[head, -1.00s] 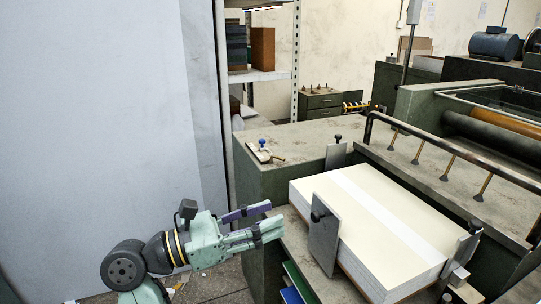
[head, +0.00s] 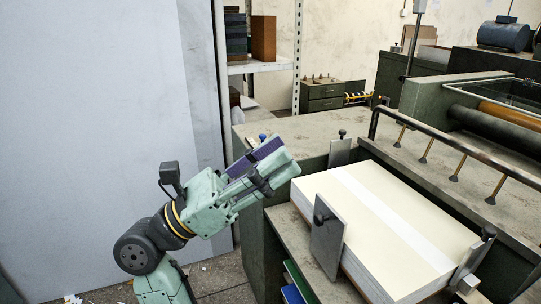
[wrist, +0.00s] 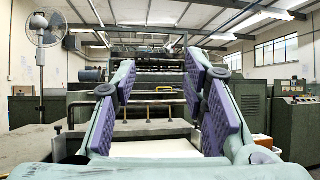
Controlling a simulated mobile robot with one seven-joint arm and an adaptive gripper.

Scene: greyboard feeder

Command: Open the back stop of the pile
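The pile of pale board (head: 385,225) lies on the feeder, with a white strip across its top. A grey upright metal plate with a dark knob (head: 327,236) stands against its near left side. Another knobbed plate (head: 340,152) stands at its far left corner, and a third stop (head: 470,262) at its right corner. No label tells which is the back stop. My gripper (head: 285,158) is raised left of the pile, apart from the plates. In the wrist view its purple-padded fingers (wrist: 160,80) are spread with nothing between them; the pile top (wrist: 155,148) shows beyond.
The green feeder bench (head: 310,130) lies behind my gripper, with a small blue-knobbed item partly hidden by it. A dark rail (head: 455,145) runs above the feeder beyond the pile. A large pale panel (head: 90,120) stands at the left.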

